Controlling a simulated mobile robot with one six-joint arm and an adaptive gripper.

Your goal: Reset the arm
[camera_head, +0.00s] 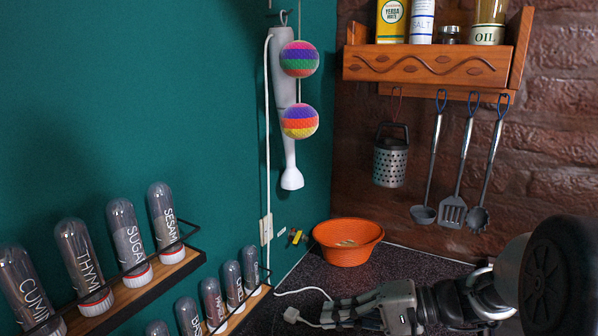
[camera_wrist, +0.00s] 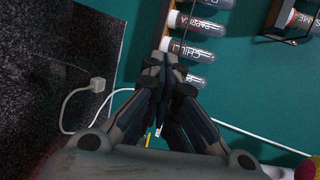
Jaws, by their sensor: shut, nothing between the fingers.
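My gripper (camera_head: 331,313) reaches in from the lower right in the head view, low over the dark speckled counter. It is shut and empty. In the wrist view its fingertips (camera_wrist: 162,62) meet in front of the spice tubes. The lower spice rack (camera_head: 257,293) is to its left in the head view. I cannot tell how far the fingertips are from the rack.
Spice tubes (camera_head: 128,240) stand in racks on the green wall. An orange basket (camera_head: 343,256) sits at the counter's back. A white plug (camera_wrist: 97,84) and cable lie near my gripper. A hand blender (camera_head: 284,85) and several utensils (camera_head: 454,213) hang above. A wooden shelf (camera_head: 430,66) is on the brick wall.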

